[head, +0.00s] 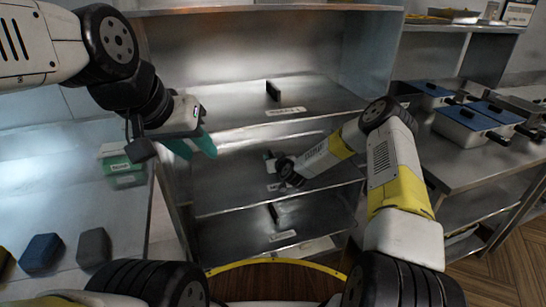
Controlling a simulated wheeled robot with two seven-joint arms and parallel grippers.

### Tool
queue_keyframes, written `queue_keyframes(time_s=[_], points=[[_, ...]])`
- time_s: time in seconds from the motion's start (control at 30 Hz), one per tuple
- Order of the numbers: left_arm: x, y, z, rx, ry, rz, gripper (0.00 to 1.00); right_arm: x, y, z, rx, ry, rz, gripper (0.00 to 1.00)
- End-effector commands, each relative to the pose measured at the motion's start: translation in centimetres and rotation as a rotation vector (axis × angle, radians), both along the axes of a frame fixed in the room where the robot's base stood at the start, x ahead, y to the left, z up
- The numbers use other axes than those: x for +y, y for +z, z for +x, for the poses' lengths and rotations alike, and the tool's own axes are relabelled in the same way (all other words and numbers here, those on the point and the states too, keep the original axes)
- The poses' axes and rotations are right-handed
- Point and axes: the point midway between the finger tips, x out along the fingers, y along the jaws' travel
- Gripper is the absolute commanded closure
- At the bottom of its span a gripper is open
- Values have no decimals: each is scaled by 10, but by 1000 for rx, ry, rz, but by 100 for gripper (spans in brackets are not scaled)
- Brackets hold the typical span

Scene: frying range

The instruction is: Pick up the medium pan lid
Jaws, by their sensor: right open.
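My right gripper (269,161) reaches into the middle level of a metal shelf unit (235,205). No lid can be made out clearly at that level, where my gripper and arm block the view. A thin black upright handle-like piece (273,91) stands on the top level, and a similar dark piece (273,212) is on the bottom level. I cannot tell which is the medium pan lid. My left gripper (193,147), with teal fingers apart, hangs empty in front of the unit's left side.
Pale labels sit on the shelf fronts, such as the top label (285,111). A green-and-white box (122,170) and dark blocks (41,252) are on the left counter. Blue-lidded metal pans (465,122) stand on the right counter (455,165).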

Motion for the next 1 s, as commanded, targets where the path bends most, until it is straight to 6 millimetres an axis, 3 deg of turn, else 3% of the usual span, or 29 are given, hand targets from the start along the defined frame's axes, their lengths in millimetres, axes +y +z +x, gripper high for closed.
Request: queue_keyframes(time_s=[0.03,0.23,1.0], points=[[0,0,0,0,0,0,64,0,0,0,0,0,0,60],[0,0,0,0,0,0,64,0,0,0,0,0,0,99],[0,0,0,0,0,0,64,-1,0,0,0,0,0,100]])
